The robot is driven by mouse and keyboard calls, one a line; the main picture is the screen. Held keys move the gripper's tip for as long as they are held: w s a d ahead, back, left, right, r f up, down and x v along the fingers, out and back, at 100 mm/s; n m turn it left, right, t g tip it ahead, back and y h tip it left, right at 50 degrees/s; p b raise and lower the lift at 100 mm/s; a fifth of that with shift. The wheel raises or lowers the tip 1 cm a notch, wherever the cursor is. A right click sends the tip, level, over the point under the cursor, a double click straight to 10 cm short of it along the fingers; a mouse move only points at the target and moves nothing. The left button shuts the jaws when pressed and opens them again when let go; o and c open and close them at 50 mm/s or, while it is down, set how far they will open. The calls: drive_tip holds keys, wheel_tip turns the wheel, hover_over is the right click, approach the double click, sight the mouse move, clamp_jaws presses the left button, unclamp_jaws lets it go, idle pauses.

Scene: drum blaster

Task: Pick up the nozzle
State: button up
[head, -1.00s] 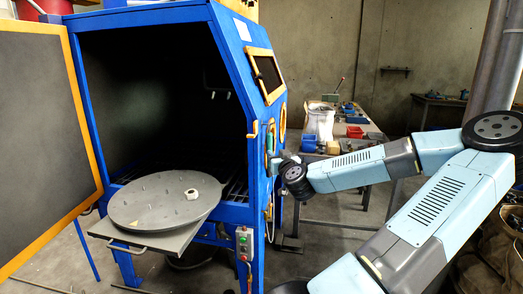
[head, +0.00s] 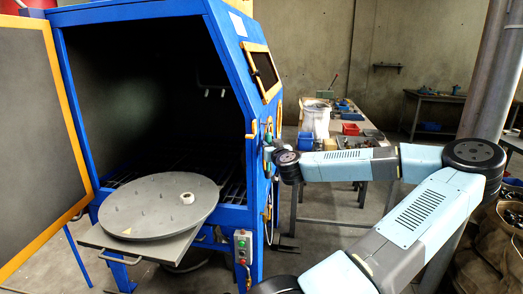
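I cannot single out the nozzle for certain. A small teal part (head: 268,139) shows at the side of the blue blasting cabinet (head: 232,105), close to the end of my arm. My gripper (head: 269,152) is at that side wall, left of my round dark wrist joint. It is small and partly hidden, so its fingers and any contact with the teal part cannot be made out. A small white ring-shaped piece (head: 187,198) sits on the round grey turntable (head: 145,215), well left of my gripper.
The cabinet door (head: 35,130) stands open at left. A control box (head: 243,246) is on the cabinet's front corner. Behind my arm, a cluttered workbench (head: 375,136) holds a white bucket (head: 315,120) and a red bin (head: 351,129). Floor shows between cabinet and bench.

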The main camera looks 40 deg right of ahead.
drive_tip(key=shift+w+d, duration=0.1)
drive_tip(key=shift+d, duration=0.05)
drive_tip(key=shift+c, duration=0.4)
drive_tip(key=shift+w, duration=0.1)
clamp_jaws()
drive_tip(key=shift+r, duration=0.15)
drive_tip(key=shift+r, duration=0.7)
drive_tip(key=s+d, duration=1.1)
drive_tip(key=s, duration=0.3)
drive_tip(key=shift+d, duration=0.15)
